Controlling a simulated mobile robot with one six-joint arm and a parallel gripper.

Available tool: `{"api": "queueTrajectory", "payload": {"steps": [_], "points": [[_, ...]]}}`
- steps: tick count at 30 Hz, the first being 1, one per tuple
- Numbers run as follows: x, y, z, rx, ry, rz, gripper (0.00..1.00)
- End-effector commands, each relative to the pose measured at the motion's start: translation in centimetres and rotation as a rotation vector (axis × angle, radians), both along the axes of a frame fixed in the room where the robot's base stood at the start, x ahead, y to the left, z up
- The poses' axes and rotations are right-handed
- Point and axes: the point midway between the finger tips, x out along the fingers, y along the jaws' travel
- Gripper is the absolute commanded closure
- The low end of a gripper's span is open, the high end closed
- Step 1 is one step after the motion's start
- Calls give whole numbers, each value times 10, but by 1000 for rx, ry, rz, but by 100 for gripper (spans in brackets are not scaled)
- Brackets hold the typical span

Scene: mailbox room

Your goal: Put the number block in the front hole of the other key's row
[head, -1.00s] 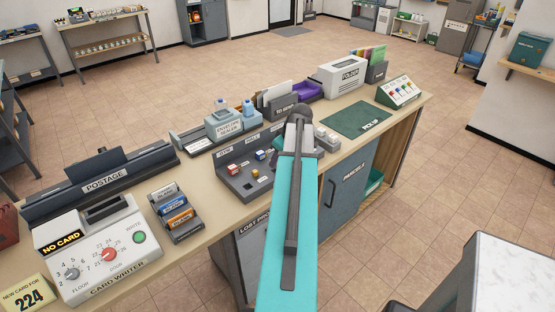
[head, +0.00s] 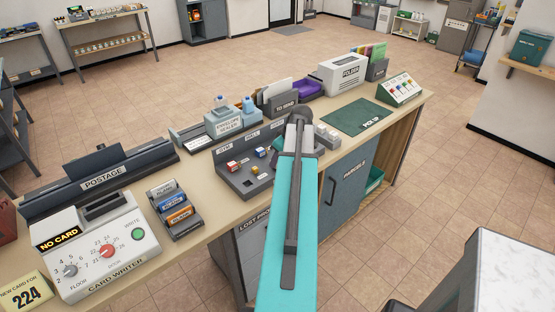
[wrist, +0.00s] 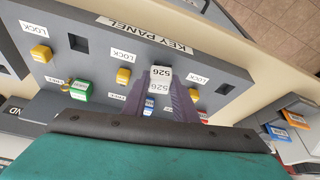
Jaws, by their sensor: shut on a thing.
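The white number block marked 526 (wrist: 161,78) is held between the two dark fingers of my gripper (wrist: 162,95) in the wrist view. It is over the grey key panel (wrist: 105,48); whether it touches the panel I cannot tell. Yellow pieces (wrist: 123,76) stand by the LOCK labels. Two dark square holes show empty, one at left (wrist: 78,43) and one at right (wrist: 225,88). A green block (wrist: 80,90) and a blue block (wrist: 122,97) sit farther down the picture. In the head view my arm hides the gripper and part of the panel (head: 233,184).
In the head view, a red block (head: 232,165) sits on the panel's left part. The envelope sealer (head: 223,122) stands behind the panel. The green pick up mat (head: 358,117) is clear.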

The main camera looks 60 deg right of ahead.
Motion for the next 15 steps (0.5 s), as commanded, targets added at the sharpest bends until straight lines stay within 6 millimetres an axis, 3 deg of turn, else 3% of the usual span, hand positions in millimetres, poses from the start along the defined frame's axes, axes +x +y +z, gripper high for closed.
{"api": "queueTrajectory", "payload": {"steps": [15], "points": [[0,0,-7,0,0,-1,96]]}}
